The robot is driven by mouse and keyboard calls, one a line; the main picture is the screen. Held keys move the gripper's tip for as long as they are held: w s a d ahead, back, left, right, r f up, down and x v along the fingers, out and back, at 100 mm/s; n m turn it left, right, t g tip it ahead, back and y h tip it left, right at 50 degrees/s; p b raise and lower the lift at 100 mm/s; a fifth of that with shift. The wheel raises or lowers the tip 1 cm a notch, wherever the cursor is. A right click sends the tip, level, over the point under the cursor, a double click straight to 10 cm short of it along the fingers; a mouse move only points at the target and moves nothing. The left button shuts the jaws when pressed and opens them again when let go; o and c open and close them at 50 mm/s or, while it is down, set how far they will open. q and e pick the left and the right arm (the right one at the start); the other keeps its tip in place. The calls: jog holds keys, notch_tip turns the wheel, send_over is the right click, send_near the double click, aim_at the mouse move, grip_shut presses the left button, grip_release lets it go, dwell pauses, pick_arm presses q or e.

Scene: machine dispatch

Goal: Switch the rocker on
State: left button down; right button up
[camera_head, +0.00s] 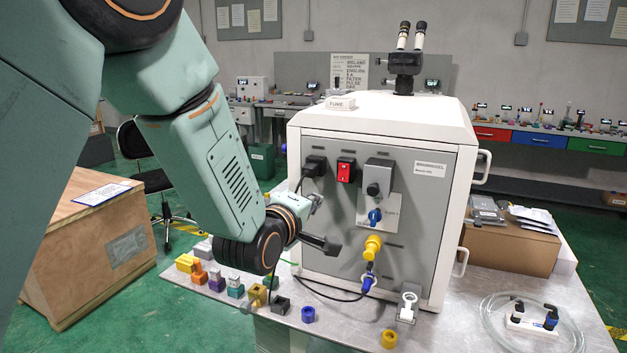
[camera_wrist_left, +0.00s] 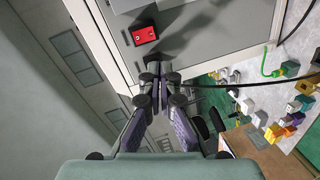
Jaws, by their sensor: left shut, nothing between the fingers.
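The red rocker switch (camera_head: 346,171) sits in a black frame near the top of the grey panel (camera_head: 340,222) of a white machine (camera_head: 458,190). It also shows in the left wrist view (camera_wrist_left: 144,35), just beyond my fingertips. My left gripper (camera_head: 330,243) is shut and empty in front of the panel, below the rocker and apart from it in the picture. In the left wrist view its fingers (camera_wrist_left: 156,76) meet near the panel's edge. I cannot tell the rocker's on or off position. My right gripper is not in view.
A black plug (camera_head: 314,167) sits left of the rocker, and a grey box with a knob (camera_head: 377,178) sits right. A yellow connector (camera_head: 372,246) is lower on the panel. Several small coloured parts and a black cable lie on the metal table (camera_head: 340,325). A coiled tube (camera_head: 490,318) lies right.

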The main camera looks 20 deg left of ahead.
pick_arm(q)
jog(key=n, duration=0.1)
jog(key=n+p, duration=0.2)
send_near(343, 179)
jog(key=w, duration=0.2)
jog(key=w+f, duration=0.1)
jog(key=w, duration=0.2)
jog(key=shift+d, duration=0.25)
jog(key=shift+w+a+f, duration=0.15)
jog(key=shift+w, duration=0.3)
jog(key=shift+w+a+f, duration=0.1)
jog(key=shift+w, duration=0.3)
jog(key=shift+d, duration=0.2)
